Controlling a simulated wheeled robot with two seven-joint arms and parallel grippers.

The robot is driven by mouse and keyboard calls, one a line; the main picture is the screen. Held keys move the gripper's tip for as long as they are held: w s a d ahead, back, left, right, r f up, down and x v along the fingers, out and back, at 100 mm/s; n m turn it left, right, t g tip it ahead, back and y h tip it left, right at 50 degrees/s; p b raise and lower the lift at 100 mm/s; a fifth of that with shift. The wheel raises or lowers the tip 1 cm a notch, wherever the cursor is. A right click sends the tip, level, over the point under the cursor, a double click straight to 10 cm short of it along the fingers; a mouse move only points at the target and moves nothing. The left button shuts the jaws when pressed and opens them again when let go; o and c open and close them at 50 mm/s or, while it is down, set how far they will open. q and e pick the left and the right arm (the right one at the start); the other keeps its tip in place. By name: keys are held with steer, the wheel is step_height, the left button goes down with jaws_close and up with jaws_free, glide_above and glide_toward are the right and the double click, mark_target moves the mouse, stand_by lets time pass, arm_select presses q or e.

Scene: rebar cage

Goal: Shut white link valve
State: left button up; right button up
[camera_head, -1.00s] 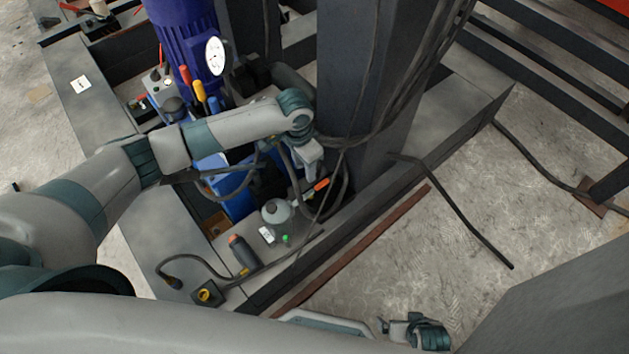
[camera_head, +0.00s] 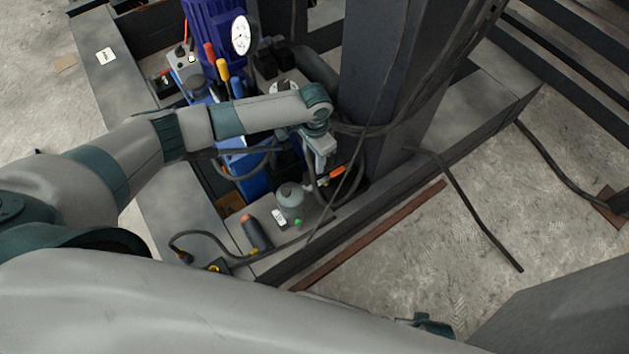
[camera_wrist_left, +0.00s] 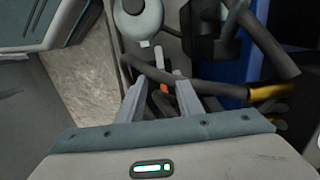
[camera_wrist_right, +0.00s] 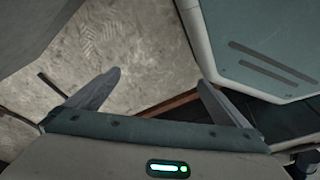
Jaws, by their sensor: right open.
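A lever with an orange end (camera_head: 336,172) sits at the foot of the dark column, close to a grey round-topped body (camera_head: 289,195). A white link valve cannot be told for certain from these views. My left gripper (camera_head: 322,172) reaches down beside the orange end. In the left wrist view its fingers (camera_wrist_left: 158,82) are apart, with the orange end (camera_wrist_left: 164,88) seen between or beyond them; contact cannot be told. The round body (camera_wrist_left: 140,20) with a white tag lies above the fingers. My right gripper (camera_wrist_right: 159,80) is open and empty over the floor.
Dark hoses (camera_head: 342,128) loop around the column (camera_head: 385,80) and past my left gripper. A blue motor unit with a white gauge (camera_head: 240,35) stands behind. An orange-ended grey handle tool (camera_head: 254,232) lies near the front.

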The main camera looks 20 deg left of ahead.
mark_target(314, 185)
arm_select(q)
step_height(314, 185, down, 12)
steer(key=shift+r+b, duration=0.2)
steer(key=shift+b, duration=0.6)
steer(key=shift+f, duration=0.75)
arm_select(e)
steer(key=shift+w+a+r, duration=0.1)
steer(key=shift+w+r, duration=0.1)
steer(key=shift+r, duration=0.7)
steer(key=shift+w+a+r, duration=0.1)
steer(key=shift+w+r, duration=0.15)
steer(key=shift+r, duration=0.7)
steer(key=shift+w+r, duration=0.2)
steer(key=shift+r, duration=0.7)
arm_select(q)
jaws_close()
